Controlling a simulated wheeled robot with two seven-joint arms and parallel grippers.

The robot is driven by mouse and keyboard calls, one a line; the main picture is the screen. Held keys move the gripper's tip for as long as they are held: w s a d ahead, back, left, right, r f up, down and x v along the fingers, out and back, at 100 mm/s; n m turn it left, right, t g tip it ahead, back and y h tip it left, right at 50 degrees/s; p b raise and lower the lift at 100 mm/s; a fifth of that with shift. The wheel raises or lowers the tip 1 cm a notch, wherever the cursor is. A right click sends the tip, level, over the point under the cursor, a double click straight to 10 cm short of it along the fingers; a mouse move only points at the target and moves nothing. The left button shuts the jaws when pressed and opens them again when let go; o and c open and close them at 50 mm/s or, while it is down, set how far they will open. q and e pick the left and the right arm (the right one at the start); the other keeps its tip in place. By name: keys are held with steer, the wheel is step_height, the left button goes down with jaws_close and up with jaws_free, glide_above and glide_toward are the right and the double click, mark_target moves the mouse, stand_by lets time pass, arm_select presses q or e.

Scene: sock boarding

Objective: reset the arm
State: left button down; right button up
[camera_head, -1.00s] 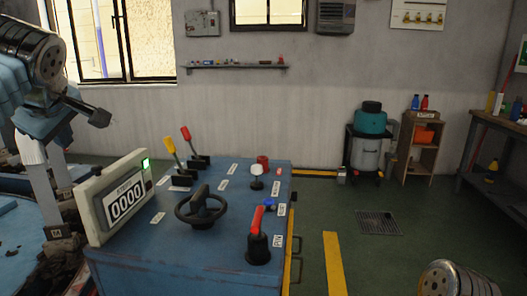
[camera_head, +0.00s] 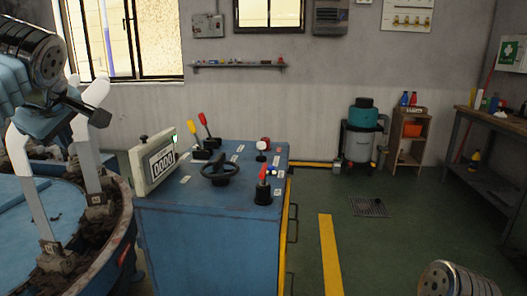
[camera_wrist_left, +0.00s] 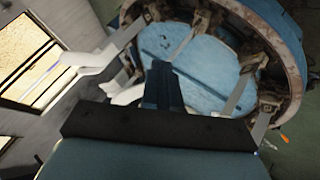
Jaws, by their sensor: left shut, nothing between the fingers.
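My left gripper (camera_head: 98,116) is at the upper left in the head view, dark and narrow, shut and empty. It is raised in front of the white sock boards (camera_head: 32,180) on the round blue machine (camera_head: 50,215); I cannot tell the exact gap. In the left wrist view my left gripper (camera_wrist_left: 162,82) points toward the blue round top (camera_wrist_left: 205,62), with white boards around its rim. My right arm shows only as a metal link at the bottom right of the head view; its gripper is out of view.
A blue control console (camera_head: 215,235) with a counter display (camera_head: 160,163), levers and a black handwheel (camera_head: 220,173) stands right of the round machine. Green floor with a yellow stripe (camera_head: 330,255) is open to its right. A workbench (camera_head: 490,130) stands at the far right.

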arm_select(q)
steer(key=w+d+f+m+h, duration=0.1)
steer(key=w+d+f+m, duration=0.4)
steer(key=f, duration=0.4)
steer(key=w+d+f+m+h, duration=0.2)
steer(key=w+d+f, duration=0.4)
steer(key=f, duration=0.2)
steer(key=w+d+f+m+g+h, duration=0.1)
steer(key=d+f+m+g+h, duration=0.3)
steer(key=f, duration=0.9)
steer(key=d+f+m+t+y, duration=0.1)
steer(key=d+f, duration=0.5)
steer(key=f, duration=0.7)
steer(key=s+d+f+m+g+h, duration=0.1)
steer(key=s+d+f, duration=0.1)
steer(key=s+f, duration=0.5)
steer(key=s+d+f+m+g+h, duration=0.1)
steer(key=s+d+f+h, duration=0.2)
steer(key=f, duration=0.8)
steer(key=s+d+f+g, duration=0.1)
steer(key=s+f, duration=0.4)
steer(key=s, duration=0.4)
steer(key=s+d+f, duration=0.2)
steer(key=s+f, duration=0.3)
steer(key=s, duration=0.4)
steer(key=shift+s+m+g, duration=0.2)
steer(key=shift+m+g, duration=0.2)
steer(key=shift+a+f, duration=0.1)
